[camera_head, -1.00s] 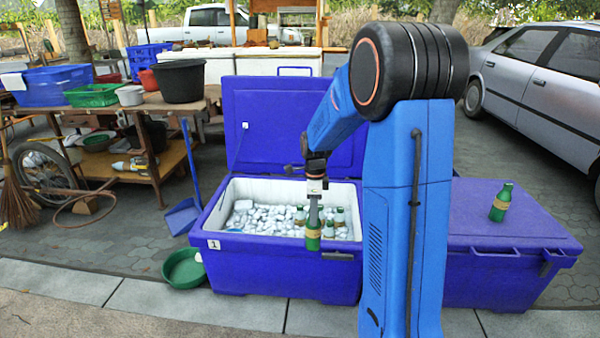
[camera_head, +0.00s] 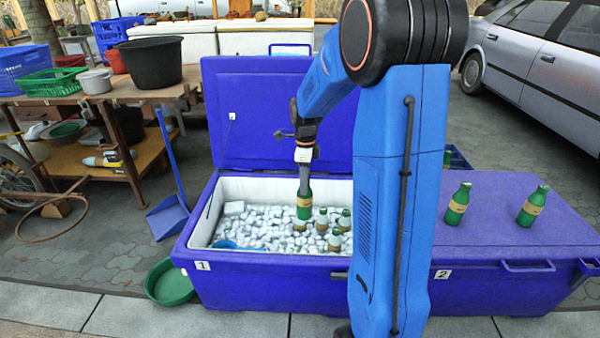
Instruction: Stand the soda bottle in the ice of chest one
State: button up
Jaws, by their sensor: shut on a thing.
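Chest one (camera_head: 270,267) is a blue cooler marked "1", with its lid (camera_head: 250,130) raised and white ice (camera_head: 260,220) inside. My gripper (camera_head: 304,188) points down over the ice and is shut on the upper part of a green soda bottle (camera_head: 304,212) with a tan label. The held bottle looks upright. I cannot tell whether its base touches the ice. Several other bottles stand sunk in the ice close by, including one (camera_head: 323,221) just right of the held bottle and one (camera_head: 335,241) nearer the front wall.
Chest two (camera_head: 500,270) is closed on the right; two green bottles (camera_head: 458,204) (camera_head: 533,205) stand on its lid. A green basin (camera_head: 170,284) and a blue dustpan (camera_head: 168,217) lie left of chest one. The ice at the left is mostly clear.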

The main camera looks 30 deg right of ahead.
jog(key=shift+w+d+f, duration=0.1)
jog(key=shift+w+f, duration=0.05)
jog(key=shift+w, duration=0.15)
jog(key=shift+f, duration=12.75)
jog(key=shift+c, duration=0.2)
jog(key=shift+f, duration=0.55)
jog(key=o, duration=1.2)
jog(key=shift+c, duration=0.2)
jog(key=shift+o, duration=0.5)
jog(key=o, duration=0.4)
jog(key=shift+c, duration=0.2)
jog(key=shift+r, duration=0.15)
jog(key=shift+r, duration=13.35)
